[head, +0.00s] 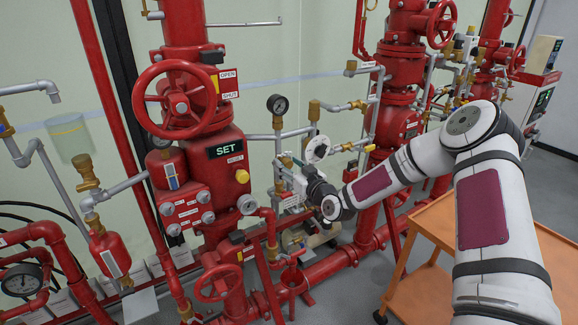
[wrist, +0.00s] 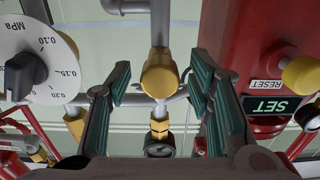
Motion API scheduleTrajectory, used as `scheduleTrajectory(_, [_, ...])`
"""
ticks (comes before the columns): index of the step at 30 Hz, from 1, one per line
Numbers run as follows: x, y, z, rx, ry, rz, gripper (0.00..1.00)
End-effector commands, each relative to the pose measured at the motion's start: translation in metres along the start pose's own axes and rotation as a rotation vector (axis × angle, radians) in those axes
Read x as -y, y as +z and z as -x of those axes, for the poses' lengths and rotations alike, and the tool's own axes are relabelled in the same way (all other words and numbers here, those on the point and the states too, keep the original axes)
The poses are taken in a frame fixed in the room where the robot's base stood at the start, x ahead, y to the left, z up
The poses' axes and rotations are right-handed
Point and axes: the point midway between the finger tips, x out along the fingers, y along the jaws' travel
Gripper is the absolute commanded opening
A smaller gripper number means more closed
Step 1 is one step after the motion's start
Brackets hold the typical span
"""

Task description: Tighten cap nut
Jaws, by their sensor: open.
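In the wrist view, a brass cap nut (wrist: 159,75) sits on a grey pipe, near the middle of the picture. My gripper (wrist: 161,97) is open, with one ridged green-grey finger on each side of the cap nut. There is clear space between the nut and both fingers, and no contact shows. The wrist picture is upside down, as the SET lettering shows. In the head view, my arm reaches in from the right to the pipes beside the red valve body, and the gripper and nut are too small and crowded there to tell apart.
A white MPa dial (wrist: 65,80) is close beside the left finger. A red valve body with a SET sign (wrist: 270,106) is beyond the right finger. Another brass fitting (wrist: 159,128) lies below the nut. An orange cart (head: 440,225) stands at the right. Red pipes and handwheels (head: 178,100) surround the area.

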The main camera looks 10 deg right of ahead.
Motion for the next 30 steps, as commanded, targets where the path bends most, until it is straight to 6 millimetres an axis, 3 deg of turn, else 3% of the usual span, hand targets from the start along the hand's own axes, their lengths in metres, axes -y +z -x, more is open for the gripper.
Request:
scheduleTrajectory(6, [0.0002,-0.0001,-0.0003,0.0,0.0,0.0,0.47])
scheduleTrajectory(13, [0.0002,-0.0001,-0.0002,0.0,0.0,0.0,0.0])
scheduleTrajectory(23, [0.0002,-0.0003,-0.0002,0.0,-0.001,-0.032,0.0])
scheduleTrajectory(30, [-0.0002,-0.0008,-0.0004,-0.001,0.0,-0.162,0.0])
